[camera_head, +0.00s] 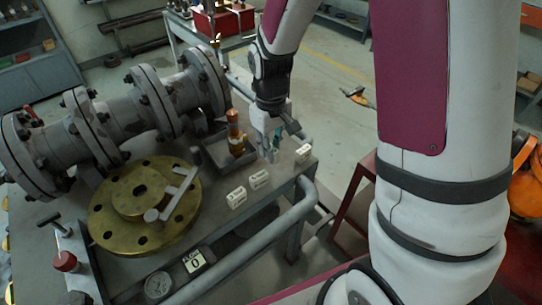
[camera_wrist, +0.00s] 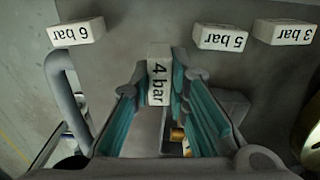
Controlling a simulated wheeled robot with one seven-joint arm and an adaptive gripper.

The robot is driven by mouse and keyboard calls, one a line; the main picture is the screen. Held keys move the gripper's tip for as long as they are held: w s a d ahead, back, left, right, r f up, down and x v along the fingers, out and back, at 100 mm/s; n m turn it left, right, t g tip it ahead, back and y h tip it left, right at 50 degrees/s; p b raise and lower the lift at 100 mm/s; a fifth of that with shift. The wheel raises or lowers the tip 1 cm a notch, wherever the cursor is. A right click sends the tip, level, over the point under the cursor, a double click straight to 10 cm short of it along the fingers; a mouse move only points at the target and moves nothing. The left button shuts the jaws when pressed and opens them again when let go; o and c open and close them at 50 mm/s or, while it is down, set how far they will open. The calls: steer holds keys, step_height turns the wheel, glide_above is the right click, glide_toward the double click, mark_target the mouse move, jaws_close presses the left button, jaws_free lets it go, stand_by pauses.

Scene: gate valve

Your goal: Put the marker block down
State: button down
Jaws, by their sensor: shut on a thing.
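My gripper (camera_head: 268,152) points down over the near right edge of the metal bench. In the wrist view its teal-padded fingers (camera_wrist: 167,88) are shut on a white marker block labelled "4 bar" (camera_wrist: 158,78). I cannot tell if that block touches the bench top. The "6 bar" block (camera_wrist: 76,32) lies to its left, and the "5 bar" block (camera_wrist: 221,37) and "3 bar" block (camera_wrist: 284,32) to its right. In the head view the 3 bar block (camera_head: 236,197), 5 bar block (camera_head: 259,179) and 6 bar block (camera_head: 304,153) form a row along the edge; the held block is mostly hidden.
A grey flanged valve body (camera_head: 125,118) and a brass flange disc (camera_head: 145,205) fill the bench's left. A pipe rail (camera_head: 265,235) runs along the bench's near edge.

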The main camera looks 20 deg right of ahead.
steer(key=shift+f, duration=1.7)
steer(key=shift+b, duration=0.3)
steer(key=c, duration=2)
jaws_free()
steer(key=shift+f, duration=0.15)
steer(key=o, duration=0.5)
steer(key=shift+c, duration=0.2)
